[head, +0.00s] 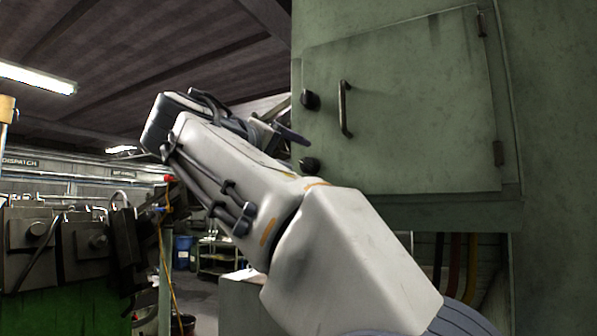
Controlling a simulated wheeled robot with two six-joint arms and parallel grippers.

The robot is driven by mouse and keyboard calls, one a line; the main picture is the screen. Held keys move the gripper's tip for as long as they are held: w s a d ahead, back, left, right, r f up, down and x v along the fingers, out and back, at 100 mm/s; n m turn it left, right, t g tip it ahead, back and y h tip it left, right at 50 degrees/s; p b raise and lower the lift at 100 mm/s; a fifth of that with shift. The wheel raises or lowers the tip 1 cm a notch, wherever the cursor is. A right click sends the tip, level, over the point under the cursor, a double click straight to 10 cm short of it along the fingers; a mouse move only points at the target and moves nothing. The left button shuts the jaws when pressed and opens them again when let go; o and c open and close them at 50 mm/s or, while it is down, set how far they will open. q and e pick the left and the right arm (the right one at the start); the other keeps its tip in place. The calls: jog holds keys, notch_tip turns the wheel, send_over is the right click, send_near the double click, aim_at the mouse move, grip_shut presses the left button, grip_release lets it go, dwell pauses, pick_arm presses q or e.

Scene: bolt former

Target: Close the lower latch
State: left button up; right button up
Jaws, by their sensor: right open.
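A green metal cabinet door (420,110) is in the head view at right, with a dark bar handle (344,108). The lower latch (309,166) is a dark knob at the door's lower left edge. The upper latch (310,100) is a similar dark knob above it. My right gripper (285,134) is open, left of the door, between the heights of the two latches. It looks empty. My right arm hides part of the gripper and the area below the lower latch. I cannot tell whether the fingers touch anything. My left gripper is not in view.
Door hinges (498,153) are on the right edge. Dark machine blocks (50,245) on a green base stand at the left. A blue barrel (183,250) and a shelf cart (218,257) are in the background. Open floor shows between them and the machine.

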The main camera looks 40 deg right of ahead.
jog(key=shift+v, duration=1.05)
